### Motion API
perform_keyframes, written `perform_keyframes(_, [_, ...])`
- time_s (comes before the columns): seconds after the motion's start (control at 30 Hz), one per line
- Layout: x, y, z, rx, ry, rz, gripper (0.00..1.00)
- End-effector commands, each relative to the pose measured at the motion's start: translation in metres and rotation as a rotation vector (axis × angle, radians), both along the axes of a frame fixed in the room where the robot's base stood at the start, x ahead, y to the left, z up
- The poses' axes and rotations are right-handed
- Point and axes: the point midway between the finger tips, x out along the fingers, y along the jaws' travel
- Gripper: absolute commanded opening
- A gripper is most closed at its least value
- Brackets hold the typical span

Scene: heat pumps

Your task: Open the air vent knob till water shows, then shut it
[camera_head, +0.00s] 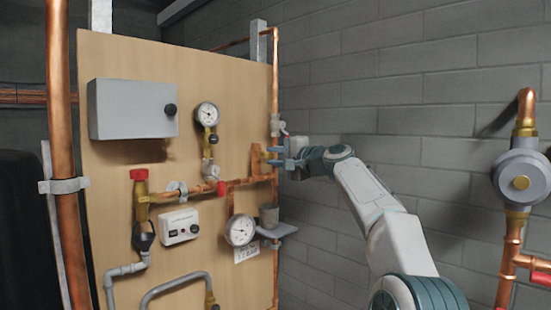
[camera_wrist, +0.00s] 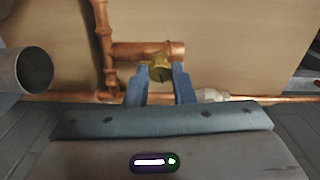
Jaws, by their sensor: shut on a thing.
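The brass air vent knob (camera_wrist: 160,69) sits between the two blue fingers of my gripper (camera_wrist: 160,82), at the end of a short copper stub pipe (camera_wrist: 140,51) in the wrist view. My gripper is shut on the knob. In the head view my gripper (camera_head: 274,158) is at the right edge of the wooden board, beside the vent's copper-coloured fitting (camera_head: 257,160). The fingers hide the knob there. I can make out no water at the knob. A grey cup (camera_head: 268,214) stands below on a small shelf; its open mouth shows in the wrist view (camera_wrist: 35,70).
The wooden board (camera_head: 110,58) carries a grey box (camera_head: 133,109), an upper gauge (camera_head: 207,114), a lower gauge (camera_head: 240,230) and a white control box (camera_head: 180,226). A copper pipe (camera_head: 275,85) runs down its right edge. A pump (camera_head: 521,177) is at far right.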

Motion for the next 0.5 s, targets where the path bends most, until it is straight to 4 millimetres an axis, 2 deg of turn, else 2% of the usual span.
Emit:
perform_keyframes(0.33, [0.0001, 0.0001, -0.0008, -0.001, 0.0, 0.001, 0.0])
perform_keyframes(0.37, [0.0001, 0.0001, -0.0008, -0.001, 0.0, 0.001, 0.28])
perform_keyframes(0.4, [0.0001, 0.0001, -0.0008, -0.001, 0.0, 0.001, 0.39])
perform_keyframes(0.43, [0.0001, 0.0001, -0.0008, -0.001, 0.0, 0.001, 0.44])
perform_keyframes(0.5, [0.0001, 0.0002, -0.0007, -0.001, 0.0, 0.001, 0.44])
